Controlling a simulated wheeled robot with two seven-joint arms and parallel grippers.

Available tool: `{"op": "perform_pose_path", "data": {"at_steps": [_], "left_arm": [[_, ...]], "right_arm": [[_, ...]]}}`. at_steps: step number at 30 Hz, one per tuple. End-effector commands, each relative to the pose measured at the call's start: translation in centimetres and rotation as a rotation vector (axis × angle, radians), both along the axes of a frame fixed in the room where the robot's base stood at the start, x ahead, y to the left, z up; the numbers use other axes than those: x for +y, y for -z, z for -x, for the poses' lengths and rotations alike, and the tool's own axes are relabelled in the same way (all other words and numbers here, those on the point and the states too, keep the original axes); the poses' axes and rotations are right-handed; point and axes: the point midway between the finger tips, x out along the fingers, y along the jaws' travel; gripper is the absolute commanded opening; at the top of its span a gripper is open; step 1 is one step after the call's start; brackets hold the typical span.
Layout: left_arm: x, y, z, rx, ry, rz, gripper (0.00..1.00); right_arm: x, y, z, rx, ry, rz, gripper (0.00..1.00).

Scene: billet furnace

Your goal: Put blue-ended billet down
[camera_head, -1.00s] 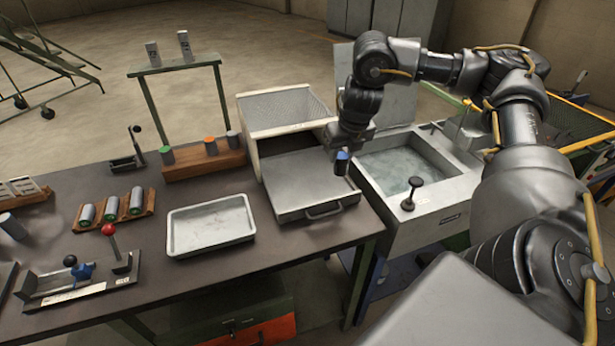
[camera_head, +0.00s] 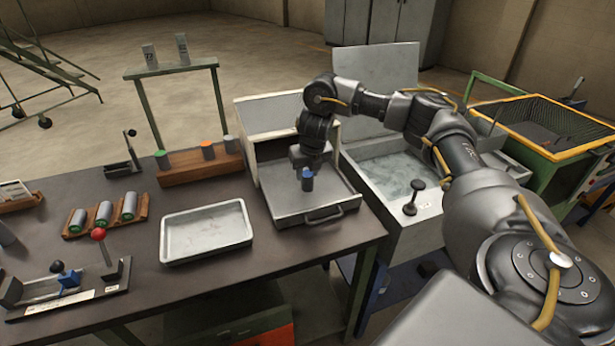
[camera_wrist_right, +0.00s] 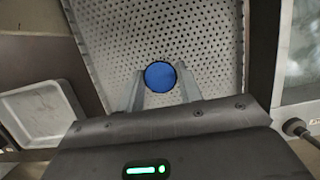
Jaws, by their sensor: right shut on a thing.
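The blue-ended billet (camera_head: 308,183) is a short grey cylinder with a blue end, held upright below my right gripper (camera_head: 308,169). In the right wrist view the blue end (camera_wrist_right: 160,76) faces the camera between the two fingers of the right gripper (camera_wrist_right: 160,84), which is shut on it. The billet is over the pulled-out drawer (camera_head: 285,208) of the furnace box, whose perforated floor (camera_wrist_right: 215,55) shows beneath it in the wrist view. I cannot tell whether the billet's lower end touches that floor. My left gripper is not in view.
A pale empty tray (camera_head: 206,257) stands left of the drawer. A sink-like tank (camera_head: 390,172) with a black-knobbed lever (camera_head: 412,198) is at the right.

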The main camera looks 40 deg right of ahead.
Motion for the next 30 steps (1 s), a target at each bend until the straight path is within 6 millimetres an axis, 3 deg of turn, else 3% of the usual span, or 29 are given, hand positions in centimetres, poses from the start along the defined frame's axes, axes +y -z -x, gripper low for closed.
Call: {"op": "perform_pose_path", "data": {"at_steps": [3, 15, 16, 20, 21, 30], "left_arm": [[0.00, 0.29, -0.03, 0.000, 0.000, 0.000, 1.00], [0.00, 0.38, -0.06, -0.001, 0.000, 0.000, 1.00], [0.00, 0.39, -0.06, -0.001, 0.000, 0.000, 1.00], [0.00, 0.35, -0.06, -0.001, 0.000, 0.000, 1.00], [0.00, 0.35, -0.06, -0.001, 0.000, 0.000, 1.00], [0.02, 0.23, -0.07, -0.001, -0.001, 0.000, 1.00]], "right_arm": [[-0.02, 1.17, -0.02, -0.002, 0.002, -0.001, 0.00], [-0.04, 1.51, -0.05, -0.004, 0.001, -0.001, 0.00], [-0.05, 1.64, 0.01, -0.001, 0.002, 0.000, 0.37], [-0.06, 1.58, 0.01, -0.001, 0.002, 0.000, 0.54], [-0.06, 1.58, 0.01, -0.001, 0.002, 0.000, 0.57], [-0.07, 1.31, 0.00, -0.002, 0.002, 0.000, 0.57]]}}
